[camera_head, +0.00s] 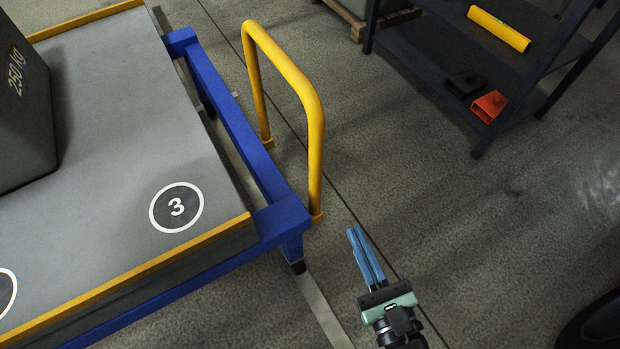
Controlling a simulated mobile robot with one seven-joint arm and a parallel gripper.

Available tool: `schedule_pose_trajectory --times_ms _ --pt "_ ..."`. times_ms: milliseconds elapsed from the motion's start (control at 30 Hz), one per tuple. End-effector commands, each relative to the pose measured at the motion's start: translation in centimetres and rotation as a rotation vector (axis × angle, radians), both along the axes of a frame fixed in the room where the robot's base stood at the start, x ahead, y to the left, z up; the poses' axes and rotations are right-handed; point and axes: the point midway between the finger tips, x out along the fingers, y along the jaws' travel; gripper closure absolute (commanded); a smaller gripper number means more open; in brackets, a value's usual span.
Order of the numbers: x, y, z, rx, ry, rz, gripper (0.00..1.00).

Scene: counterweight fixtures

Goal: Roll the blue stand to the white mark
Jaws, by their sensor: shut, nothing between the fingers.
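The blue stand (225,112) fills the left of the head view. It is a blue frame on casters under a grey top (135,125) with yellow edging, and a yellow push handle (316,120) rises at its right end. A pale line on the floor (322,308) runs from near the stand's front right caster; I cannot tell if it is the white mark. My gripper (358,237) is shut and empty, over the floor to the right of the stand's front right corner, apart from the handle and frame.
A grey block marked 250 kg (25,110) stands on the top, left of a circled 3 (176,207). A dark shelf (440,70) at upper right holds a yellow cylinder (499,28) and an orange item (488,106). Floor between stand and shelf is clear.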

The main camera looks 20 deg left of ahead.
Motion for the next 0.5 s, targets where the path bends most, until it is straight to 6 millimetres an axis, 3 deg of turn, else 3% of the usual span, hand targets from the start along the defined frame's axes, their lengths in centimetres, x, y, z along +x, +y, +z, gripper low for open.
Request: schedule_pose_trajectory --times_ms 33,200,500 --pt "-0.6 0.0 -1.2 0.048 0.023 -0.004 1.00" --pt "-0.7 0.4 -1.5 0.103 0.043 -0.004 1.00" --pt "3.3 3.9 -1.6 0.098 0.038 0.000 1.00"
